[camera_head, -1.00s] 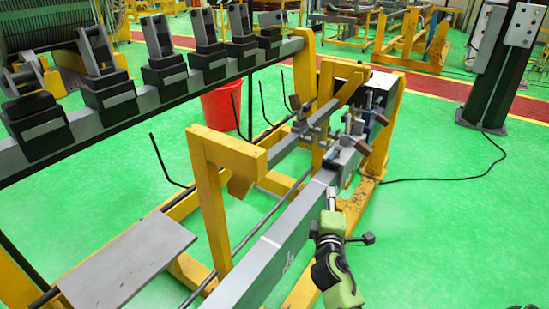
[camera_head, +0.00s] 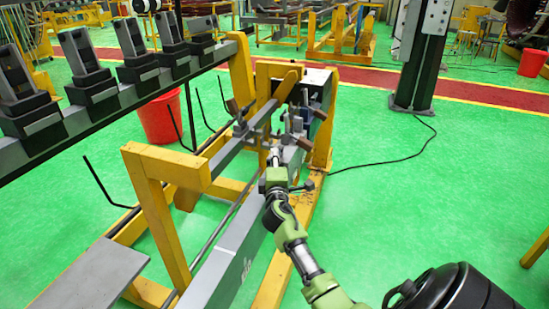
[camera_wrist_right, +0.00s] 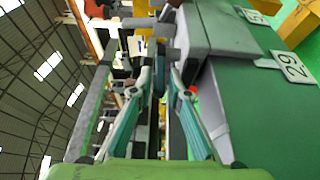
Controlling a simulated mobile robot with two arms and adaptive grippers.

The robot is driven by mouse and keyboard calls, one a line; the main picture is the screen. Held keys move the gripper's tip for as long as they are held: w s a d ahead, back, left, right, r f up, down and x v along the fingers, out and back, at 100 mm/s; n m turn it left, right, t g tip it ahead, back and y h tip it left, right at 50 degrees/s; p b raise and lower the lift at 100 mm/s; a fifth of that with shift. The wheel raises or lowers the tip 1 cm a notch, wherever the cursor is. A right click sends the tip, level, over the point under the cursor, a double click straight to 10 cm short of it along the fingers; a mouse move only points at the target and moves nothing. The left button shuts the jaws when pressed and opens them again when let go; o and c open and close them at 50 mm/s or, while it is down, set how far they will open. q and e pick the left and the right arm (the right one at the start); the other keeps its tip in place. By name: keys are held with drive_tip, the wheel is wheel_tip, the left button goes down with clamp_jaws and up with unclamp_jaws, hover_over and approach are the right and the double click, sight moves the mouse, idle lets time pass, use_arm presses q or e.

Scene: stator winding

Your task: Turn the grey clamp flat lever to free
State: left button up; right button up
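My right gripper (camera_head: 274,154) reaches in from the bottom right in the head view, at the clamp end of the grey beam. The grey clamp parts (camera_head: 294,128) stand on the beam's far end, just beyond the fingertips. Grey clamp metal (camera_wrist_right: 150,24) also shows ahead of the fingers in the wrist view. The flat lever is too small to single out, and I cannot tell whether the gripper touches it. My left gripper is out of view.
The grey beam (camera_head: 232,262) runs along a yellow frame (camera_head: 160,165). A rack with black blocks (camera_head: 140,72) stands at the left, with a red bucket (camera_head: 160,118) behind it. A black post (camera_head: 420,60) stands at the back right.

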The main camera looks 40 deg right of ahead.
drive_tip(key=shift+w+d, duration=0.3)
clamp_jaws()
